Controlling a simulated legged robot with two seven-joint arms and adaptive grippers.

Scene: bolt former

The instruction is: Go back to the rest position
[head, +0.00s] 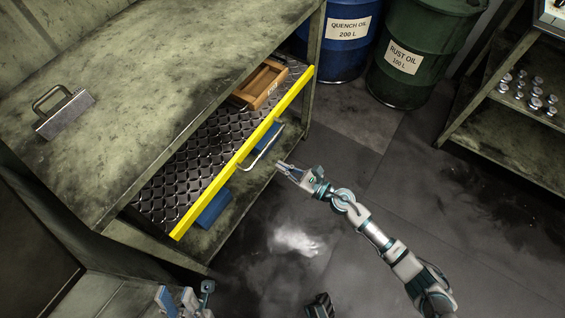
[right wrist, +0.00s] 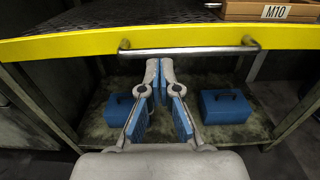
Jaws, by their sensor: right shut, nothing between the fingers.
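My right gripper (head: 281,167) is shut and empty in front of the drawer (head: 215,185) with the yellow front edge. Its tips are close to the drawer's metal handle (head: 262,150), a little to its right in the head view. In the right wrist view the shut fingertips (right wrist: 160,64) show just below the handle bar (right wrist: 195,51), with nothing between them. My left gripper (head: 185,299) shows only in part at the bottom edge of the head view, and its opening is unclear.
The drawer stands open under the workbench (head: 150,75) and holds a wooden M10 box (head: 262,85). Blue boxes (right wrist: 225,106) sit on the lower shelf. Blue (head: 338,40) and green (head: 415,55) drums and a bolt shelf (head: 515,125) stand behind. The floor right of the drawer is clear.

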